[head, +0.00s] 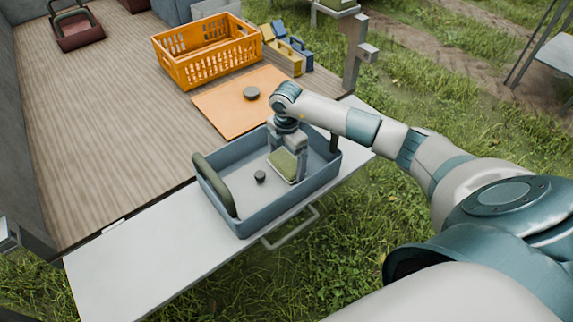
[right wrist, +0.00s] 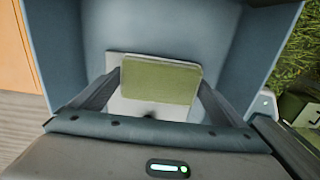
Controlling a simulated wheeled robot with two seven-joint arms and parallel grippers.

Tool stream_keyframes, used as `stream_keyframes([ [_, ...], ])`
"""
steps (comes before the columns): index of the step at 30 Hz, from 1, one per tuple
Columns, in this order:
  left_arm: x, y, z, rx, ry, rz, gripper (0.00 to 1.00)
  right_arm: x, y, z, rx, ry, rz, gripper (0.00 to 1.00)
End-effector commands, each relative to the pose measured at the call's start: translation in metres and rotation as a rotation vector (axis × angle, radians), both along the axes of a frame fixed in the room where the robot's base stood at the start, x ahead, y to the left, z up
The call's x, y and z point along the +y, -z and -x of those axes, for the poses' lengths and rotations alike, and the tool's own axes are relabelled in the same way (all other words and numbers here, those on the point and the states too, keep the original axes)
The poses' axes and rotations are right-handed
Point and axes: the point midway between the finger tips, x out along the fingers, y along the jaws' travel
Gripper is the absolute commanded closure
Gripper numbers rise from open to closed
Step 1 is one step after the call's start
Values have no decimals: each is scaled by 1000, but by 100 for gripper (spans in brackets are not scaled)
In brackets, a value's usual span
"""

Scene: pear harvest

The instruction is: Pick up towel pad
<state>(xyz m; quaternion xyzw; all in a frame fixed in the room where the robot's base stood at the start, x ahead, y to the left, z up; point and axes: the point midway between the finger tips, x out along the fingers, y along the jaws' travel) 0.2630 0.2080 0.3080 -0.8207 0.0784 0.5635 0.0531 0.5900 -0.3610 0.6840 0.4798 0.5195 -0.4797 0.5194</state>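The towel pad, a flat green rectangular pad (head: 285,162), is inside the blue-grey tray (head: 243,229), towards its right end. It also shows in the right wrist view (right wrist: 160,79), over a pale flat piece (right wrist: 125,107). My right gripper (head: 287,160) points down into the tray at the pad. In the right wrist view its two fingers (right wrist: 160,82) are wide apart, one at each side edge of the pad, with no clear gap. I cannot tell whether they press on it or whether the pad is raised. My left gripper is not in view.
A small dark round knob (head: 260,177) stands in the tray, left of the pad. The tray has a dark green handle (head: 214,185) at its left end and stands on a white shelf (head: 135,262). Behind are an orange board (head: 225,108) and an orange crate (head: 208,66).

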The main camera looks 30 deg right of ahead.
Motion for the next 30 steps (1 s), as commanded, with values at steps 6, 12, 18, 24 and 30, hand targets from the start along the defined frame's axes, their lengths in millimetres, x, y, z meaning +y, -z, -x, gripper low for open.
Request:
stream_keyframes([
  [6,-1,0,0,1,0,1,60,0,0,0,0,0,0,29],
  [12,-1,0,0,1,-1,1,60,0,-2,0,-1,0,0,29],
  [18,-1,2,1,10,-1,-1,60,-1,-15,-1,-2,1,1,29],
  [24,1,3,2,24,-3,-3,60,-1,-45,-1,-4,-1,1,29],
  [30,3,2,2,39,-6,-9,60,-1,-78,-1,-3,0,1,29],
])
